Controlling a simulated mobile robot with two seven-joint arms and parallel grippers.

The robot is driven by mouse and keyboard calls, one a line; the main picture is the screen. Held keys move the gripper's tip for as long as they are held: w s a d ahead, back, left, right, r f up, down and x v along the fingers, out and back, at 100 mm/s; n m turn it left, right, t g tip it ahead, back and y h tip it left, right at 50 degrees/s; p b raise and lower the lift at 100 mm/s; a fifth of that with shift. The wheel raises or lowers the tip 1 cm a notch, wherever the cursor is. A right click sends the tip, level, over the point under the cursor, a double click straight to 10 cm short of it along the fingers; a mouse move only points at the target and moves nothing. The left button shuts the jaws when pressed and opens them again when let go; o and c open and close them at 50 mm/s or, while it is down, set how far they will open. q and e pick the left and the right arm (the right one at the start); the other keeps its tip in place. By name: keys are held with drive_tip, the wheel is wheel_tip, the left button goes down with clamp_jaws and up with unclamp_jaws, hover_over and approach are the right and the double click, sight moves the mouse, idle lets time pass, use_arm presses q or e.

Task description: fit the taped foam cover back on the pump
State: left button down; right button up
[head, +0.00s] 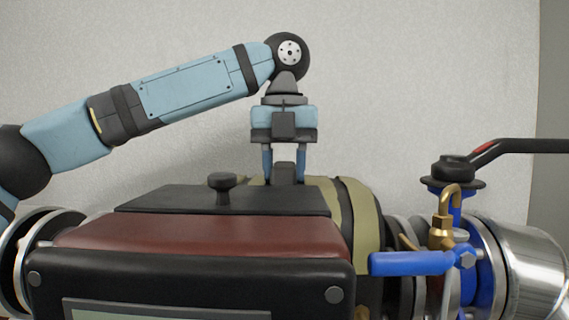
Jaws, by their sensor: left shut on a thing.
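The foam cover (334,212) is dark with olive-yellow tape bands. It shows behind and to the right of a flat black lid, and its lower and left parts are mostly hidden. My left gripper (284,176) points straight down at its top. Its blue fingers are shut on a dark upright piece that appears to be part of the cover. The fingertips are partly hidden behind the lid's back edge. I cannot make out the pump itself or tell how the cover sits on it. My right gripper is not in view.
A dark red and black box (200,245) fills the front, with a black lid (200,201) and knob (222,188) on top. At right are a blue lever valve (412,263), a brass fitting (441,233) and a black handle (520,146). Above is clear space before a grey wall.

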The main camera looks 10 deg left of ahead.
use_arm(q)
unclamp_jaws()
idle(0.4)
drive_tip(key=shift+r, duration=0.1)
idle(0.4)
drive_tip(key=shift+r, duration=3.45)
